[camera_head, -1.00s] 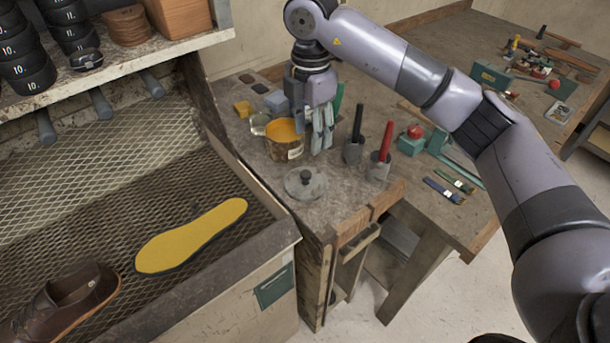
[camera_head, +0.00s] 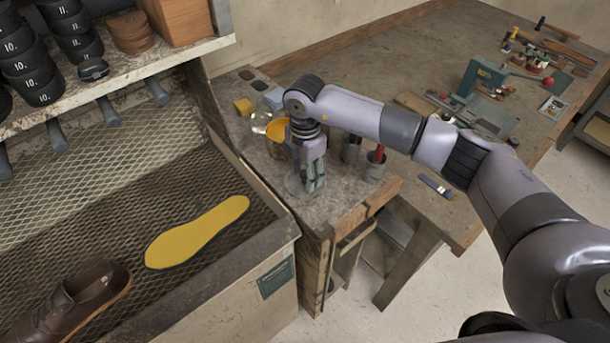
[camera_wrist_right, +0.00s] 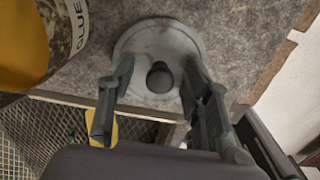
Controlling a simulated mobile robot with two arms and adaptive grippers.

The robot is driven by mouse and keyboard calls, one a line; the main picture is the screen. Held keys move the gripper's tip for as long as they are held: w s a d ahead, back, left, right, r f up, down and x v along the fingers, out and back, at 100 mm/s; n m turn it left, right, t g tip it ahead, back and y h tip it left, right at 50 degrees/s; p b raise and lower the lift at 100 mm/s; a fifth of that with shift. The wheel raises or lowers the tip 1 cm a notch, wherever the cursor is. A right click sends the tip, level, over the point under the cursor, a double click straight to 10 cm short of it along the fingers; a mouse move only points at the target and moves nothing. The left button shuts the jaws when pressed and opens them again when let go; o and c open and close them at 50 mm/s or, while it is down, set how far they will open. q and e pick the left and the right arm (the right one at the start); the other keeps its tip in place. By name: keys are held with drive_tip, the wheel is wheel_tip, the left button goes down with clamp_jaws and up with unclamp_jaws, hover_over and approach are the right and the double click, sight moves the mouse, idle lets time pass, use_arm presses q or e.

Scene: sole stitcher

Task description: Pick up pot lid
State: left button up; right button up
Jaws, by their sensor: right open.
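The pot lid (camera_wrist_right: 157,48) is a round grey disc with a dark knob (camera_wrist_right: 159,77) at its middle. It lies flat on the worn bench top, near the bench's front edge. In the head view my right gripper (camera_head: 314,188) is right above the lid (camera_head: 294,186) and hides most of it. In the right wrist view my right gripper (camera_wrist_right: 150,112) is open and empty, with its fingers on either side of the knob. I cannot tell whether they touch the lid. My left gripper is not in view.
A glue pot (camera_wrist_right: 32,45) with yellow contents stands close beside the lid. Cups with a black and a red handle (camera_head: 376,165) stand right of my gripper. A tray with a yellow sole (camera_head: 197,233) lies to the left. The bench edge is close in front.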

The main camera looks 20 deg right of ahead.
clamp_jaws()
idle(0.6)
